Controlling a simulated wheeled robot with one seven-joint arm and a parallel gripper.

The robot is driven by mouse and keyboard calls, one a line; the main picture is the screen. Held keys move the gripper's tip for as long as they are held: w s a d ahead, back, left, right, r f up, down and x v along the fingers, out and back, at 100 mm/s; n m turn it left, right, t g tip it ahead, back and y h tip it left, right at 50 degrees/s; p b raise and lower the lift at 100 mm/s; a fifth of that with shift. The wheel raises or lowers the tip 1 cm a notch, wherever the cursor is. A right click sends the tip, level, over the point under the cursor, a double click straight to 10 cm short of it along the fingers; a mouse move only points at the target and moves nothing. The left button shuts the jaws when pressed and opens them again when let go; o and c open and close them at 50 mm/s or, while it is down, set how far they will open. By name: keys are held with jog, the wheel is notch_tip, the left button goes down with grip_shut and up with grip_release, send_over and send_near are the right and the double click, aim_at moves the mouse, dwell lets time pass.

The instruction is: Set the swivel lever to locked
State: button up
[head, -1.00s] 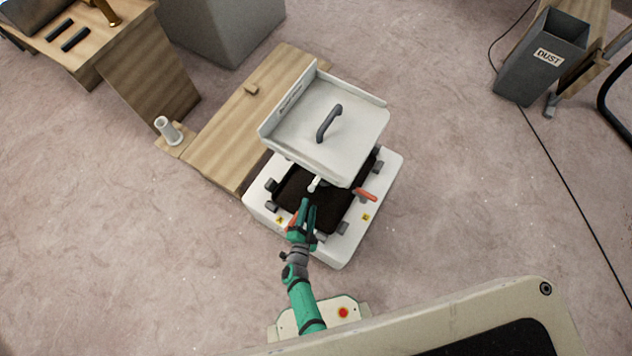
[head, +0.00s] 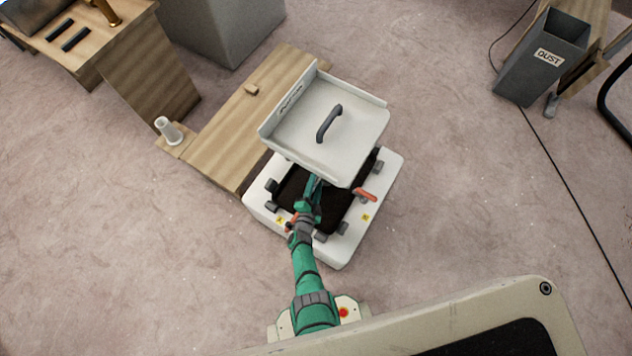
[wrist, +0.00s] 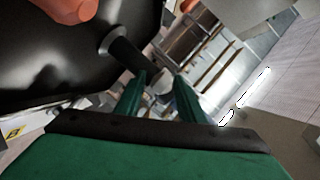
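A white base (head: 382,213) with a dark recess (head: 333,208) stands on the floor under a raised pale seat-like tray. An orange lever (head: 365,194) sticks out on its right side, and a second orange part (head: 292,222) shows at its left, beside my arm. My gripper (head: 315,183) reaches over the recess to the tray's front edge. In the wrist view my gripper's two green fingers (wrist: 160,78) stand apart. A dark rod (wrist: 128,53) with a grey collar ends at or between the fingertips; contact is unclear. An orange rounded part (wrist: 68,8) shows top left.
The tray (head: 350,155) with its dark handle (head: 328,123) overhangs the recess. Several grey clamps (head: 270,206) line the base. A wooden board (head: 235,140) lies to the left and a dust bin (head: 540,60) stands far right.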

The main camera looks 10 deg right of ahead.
jog(key=shift+w+d+f, duration=0.15)
jog(key=shift+w+d, duration=0.15)
jog(key=shift+w, duration=0.25)
grip_shut()
